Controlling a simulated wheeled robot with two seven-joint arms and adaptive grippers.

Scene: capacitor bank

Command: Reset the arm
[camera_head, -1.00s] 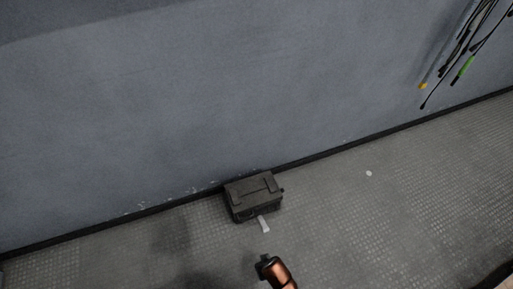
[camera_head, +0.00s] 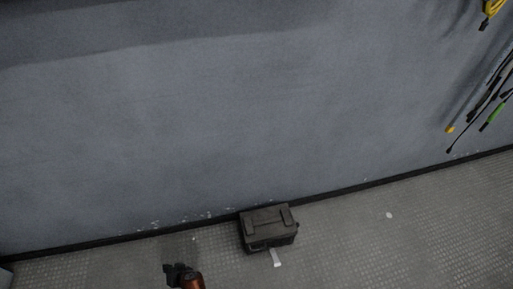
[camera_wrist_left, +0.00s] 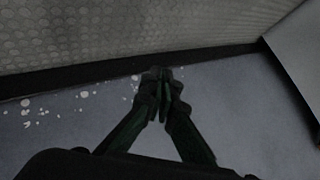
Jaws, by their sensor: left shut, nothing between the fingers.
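My left gripper (camera_head: 178,271) shows at the bottom edge of the head view, dark with a copper-coloured arm part behind it. It is left of the dark case on the floor and apart from it. In the left wrist view its two fingers (camera_wrist_left: 161,75) meet at the tips, shut with nothing between them. My right gripper is in neither view.
A dark case (camera_head: 268,228) with a pale tag (camera_head: 277,258) stands on the textured floor against the grey wall (camera_head: 200,110). Cables (camera_head: 490,95) hang at the right. A small white disc (camera_head: 389,215) lies on the floor. The floor around is largely clear.

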